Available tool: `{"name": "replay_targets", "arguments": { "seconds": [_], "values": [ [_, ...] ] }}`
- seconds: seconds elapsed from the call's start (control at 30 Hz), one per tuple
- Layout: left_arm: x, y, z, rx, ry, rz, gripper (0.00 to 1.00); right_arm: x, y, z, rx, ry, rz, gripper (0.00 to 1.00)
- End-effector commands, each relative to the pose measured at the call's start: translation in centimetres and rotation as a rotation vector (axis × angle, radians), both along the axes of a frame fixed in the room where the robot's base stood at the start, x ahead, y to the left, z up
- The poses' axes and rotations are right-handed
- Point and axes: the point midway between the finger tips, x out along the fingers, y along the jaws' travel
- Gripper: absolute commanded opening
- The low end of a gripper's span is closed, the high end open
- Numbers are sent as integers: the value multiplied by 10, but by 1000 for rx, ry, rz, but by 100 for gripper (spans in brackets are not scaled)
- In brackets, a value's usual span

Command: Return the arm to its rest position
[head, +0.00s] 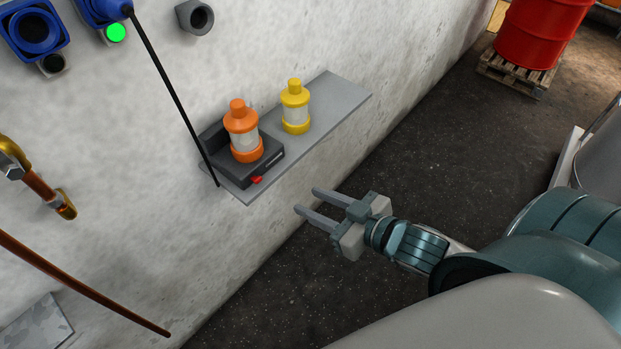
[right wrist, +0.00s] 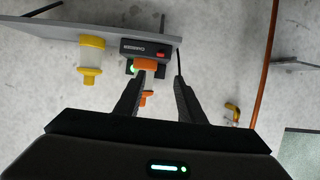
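My right gripper (head: 312,210) is open and empty in the head view, off the front edge of a wall shelf and apart from it. Its two fingers point toward the shelf, and they also show in the right wrist view (right wrist: 158,80) with a gap between them. My right arm comes in from the lower right. My left gripper is not in view.
The grey shelf (head: 338,95) holds an orange bottle (head: 243,132) in a dark charger (head: 265,163) and a yellow bottle (head: 295,107). A black cable (head: 168,88) hangs at its left end. A red drum (head: 540,30) stands on a pallet (head: 513,75). The floor (head: 420,140) between is clear.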

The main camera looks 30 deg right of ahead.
Motion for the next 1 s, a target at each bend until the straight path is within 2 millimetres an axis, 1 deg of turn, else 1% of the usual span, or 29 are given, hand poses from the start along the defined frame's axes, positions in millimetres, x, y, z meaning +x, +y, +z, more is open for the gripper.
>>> {"name": "replay_targets", "arguments": {
  "seconds": [0.27, 0.37, 0.47, 0.57, 0.67, 0.7, 0.77, 0.8, 0.87, 0.9, 0.97, 1.0],
  "values": [
    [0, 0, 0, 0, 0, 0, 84, 1, 0, -2, -1, 2, -1, 36],
    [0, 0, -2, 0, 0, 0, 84, 3, -3, -12, -6, 10, -9, 36],
    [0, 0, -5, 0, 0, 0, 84, 8, -10, -34, -21, 30, -24, 36],
    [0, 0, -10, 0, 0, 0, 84, 15, -20, -71, -44, 65, -50, 36],
    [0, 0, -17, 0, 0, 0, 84, 21, -35, -121, -75, 111, -82, 36],
    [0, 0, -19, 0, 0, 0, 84, 23, -42, -144, -88, 135, -96, 36],
    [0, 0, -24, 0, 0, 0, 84, 23, -52, -180, -108, 171, -116, 36],
    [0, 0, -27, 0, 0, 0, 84, 22, -58, -205, -122, 198, -129, 36],
    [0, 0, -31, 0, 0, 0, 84, 19, -68, -242, -142, 238, -147, 36],
    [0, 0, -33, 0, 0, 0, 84, 16, -74, -267, -154, 265, -158, 36],
    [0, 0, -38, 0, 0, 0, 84, 9, -82, -303, -172, 307, -173, 36],
    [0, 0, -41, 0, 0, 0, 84, 3, -86, -327, -183, 336, -182, 36]
  ]
}}
